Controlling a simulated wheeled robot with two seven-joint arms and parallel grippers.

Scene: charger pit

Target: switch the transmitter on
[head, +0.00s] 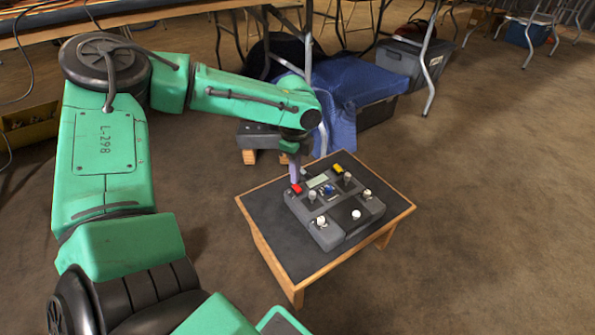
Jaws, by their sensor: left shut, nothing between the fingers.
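The transmitter (334,208) is a dark grey box on a small low table (268,215) with a black top and wooden edges. Its upper face carries a red switch or button (297,189), a yellow one (337,169), a small pale display, a blue part near its middle and several light knobs. My left gripper (294,178) points down at the transmitter's far left corner, right by the red part. Its fingers are shut and hold nothing. I cannot tell whether they touch the red part. My right gripper is not in view.
Metal table or chair legs stand at the back. A yellow crate (30,130) is at the left. The floor at right is clear.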

